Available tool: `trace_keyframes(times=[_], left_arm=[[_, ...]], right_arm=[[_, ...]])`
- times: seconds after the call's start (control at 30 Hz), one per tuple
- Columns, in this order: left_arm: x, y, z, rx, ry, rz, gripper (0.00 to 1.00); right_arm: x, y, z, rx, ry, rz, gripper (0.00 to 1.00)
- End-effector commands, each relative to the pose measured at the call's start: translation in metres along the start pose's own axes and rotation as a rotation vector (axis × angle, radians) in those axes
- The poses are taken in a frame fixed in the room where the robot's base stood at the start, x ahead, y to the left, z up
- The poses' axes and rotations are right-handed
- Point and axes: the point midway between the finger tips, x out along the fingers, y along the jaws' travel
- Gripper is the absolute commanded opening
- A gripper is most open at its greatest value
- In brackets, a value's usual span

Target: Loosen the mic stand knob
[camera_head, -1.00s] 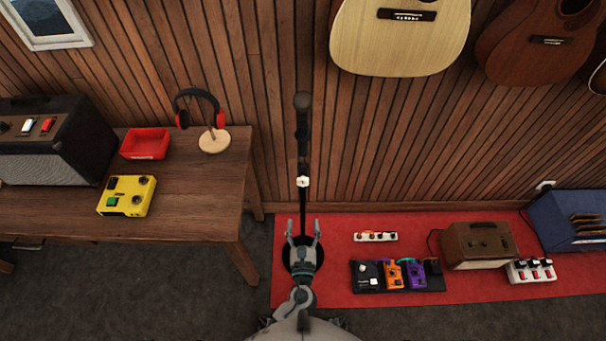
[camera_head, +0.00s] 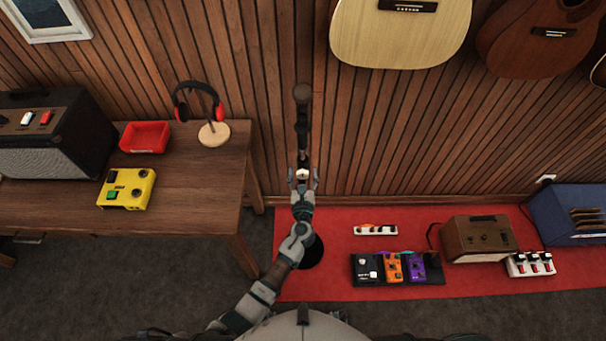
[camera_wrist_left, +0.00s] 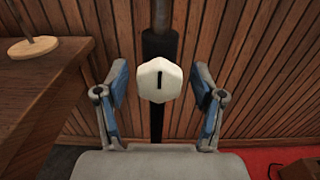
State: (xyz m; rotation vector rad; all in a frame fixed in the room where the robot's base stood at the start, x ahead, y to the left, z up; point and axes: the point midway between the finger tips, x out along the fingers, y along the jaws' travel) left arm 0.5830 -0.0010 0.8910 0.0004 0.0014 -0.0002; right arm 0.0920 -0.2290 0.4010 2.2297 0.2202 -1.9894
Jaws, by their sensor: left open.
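The white knob (camera_head: 302,174) sits on the pole. In the left wrist view the knob (camera_wrist_left: 158,80) is pale and faceted, with a dark upright mark on its face. My left gripper (camera_head: 303,176) is open, its fingers on either side of the knob. In the wrist view gaps show between the knob and both fingers (camera_wrist_left: 160,90). My right gripper is not seen.
A wooden table (camera_head: 190,205) stands left, with a headphone stand (camera_head: 214,134), red tray (camera_head: 146,137), yellow pedal (camera_head: 127,188) and amplifier (camera_head: 55,135). A red rug (camera_head: 340,280) with pedals and a brown amplifier (camera_head: 478,238) lies right. Guitars hang above.

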Motion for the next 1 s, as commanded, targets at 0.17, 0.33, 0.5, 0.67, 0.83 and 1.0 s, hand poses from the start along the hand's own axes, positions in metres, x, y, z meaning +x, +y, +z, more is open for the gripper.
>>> trace_keyframes(times=[0.17, 0.33, 0.5, 0.67, 0.83, 1.0], left_arm=[[0.000, 0.000, 0.000, 0.000, 0.000, 0.000, 0.66], [0.000, 0.000, 0.000, 0.000, 0.000, 0.000, 0.24], [0.000, -0.001, 0.000, -0.003, 0.000, -0.001, 0.08], [0.000, -0.001, -0.003, -0.143, 0.000, -0.001, 0.07], [-0.001, -0.001, -0.003, -0.329, 0.000, -0.001, 0.07], [-0.001, -0.001, 0.000, -0.375, 0.000, -0.001, 0.07]], right_arm=[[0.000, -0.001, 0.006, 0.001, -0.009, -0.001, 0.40], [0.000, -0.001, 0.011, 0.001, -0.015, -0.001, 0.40], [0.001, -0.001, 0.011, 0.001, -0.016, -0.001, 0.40], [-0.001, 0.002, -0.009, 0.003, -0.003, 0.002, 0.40], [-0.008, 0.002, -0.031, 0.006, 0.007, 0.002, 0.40], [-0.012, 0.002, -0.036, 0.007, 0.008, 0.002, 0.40]])
